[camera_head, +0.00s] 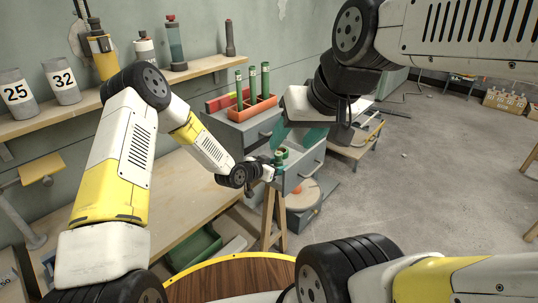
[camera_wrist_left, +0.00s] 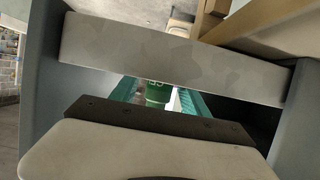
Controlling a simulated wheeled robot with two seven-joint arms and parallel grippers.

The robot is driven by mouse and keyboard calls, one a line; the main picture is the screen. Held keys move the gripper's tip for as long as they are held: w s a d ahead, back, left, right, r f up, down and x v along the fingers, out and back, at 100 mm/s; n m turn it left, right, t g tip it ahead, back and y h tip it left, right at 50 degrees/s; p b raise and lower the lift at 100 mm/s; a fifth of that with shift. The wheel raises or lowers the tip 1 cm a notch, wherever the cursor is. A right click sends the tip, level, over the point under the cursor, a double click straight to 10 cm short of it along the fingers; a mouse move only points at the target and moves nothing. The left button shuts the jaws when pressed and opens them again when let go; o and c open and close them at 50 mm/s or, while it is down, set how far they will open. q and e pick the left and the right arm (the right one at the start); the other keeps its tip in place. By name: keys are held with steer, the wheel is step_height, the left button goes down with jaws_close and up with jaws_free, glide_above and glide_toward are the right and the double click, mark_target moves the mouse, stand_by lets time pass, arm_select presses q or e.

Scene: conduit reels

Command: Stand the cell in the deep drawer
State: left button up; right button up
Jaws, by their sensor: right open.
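A green cell (camera_head: 281,156) is upright at the tips of my left gripper (camera_head: 273,166), by the left part of the open grey drawer (camera_head: 306,172). In the left wrist view the green cell (camera_wrist_left: 157,92) with pale lettering shows between two teal fingers (camera_wrist_left: 160,98); my left gripper appears shut on it. A grey drawer panel (camera_wrist_left: 170,55) crosses in front of that view. The cell's lower end is hidden. My right gripper (camera_head: 312,137) hangs above the drawer with teal fingers, open and with nothing seen in it.
An orange rack (camera_head: 252,110) with several green cells stands on the grey cabinet. A wooden bench (camera_head: 165,195) is at left, with a shelf (camera_head: 120,95) of containers above. A low stand (camera_head: 355,148) is right of the drawer. The floor at right is mostly clear.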

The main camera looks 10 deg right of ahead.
arm_select(q)
steer(key=shift+a+r, duration=0.1)
steer(key=shift+r, duration=0.1)
steer(key=v, duration=1.2)
steer(key=s+a+r+n+y, duration=0.35)
steer(key=a+r+y, duration=0.45)
steer(key=a+r, duration=0.9)
steer(key=s+a+r+n, duration=0.2)
steer(key=s+r, duration=0.1)
steer(key=s, duration=0.4)
steer(key=s+a+r+n+g, duration=0.1)
steer(key=s+a+r+n, duration=0.1)
steer(key=s, duration=0.6)
steer(key=s+a+r+n+g, duration=0.1)
steer(key=s+a+r+n, duration=0.1)
steer(key=s+r, duration=0.3)
steer(key=shift+s+a+y, duration=0.3)
steer(key=shift+s+a, duration=0.4)
steer(key=shift+s, duration=0.5)
steer(key=shift+r, duration=0.15)
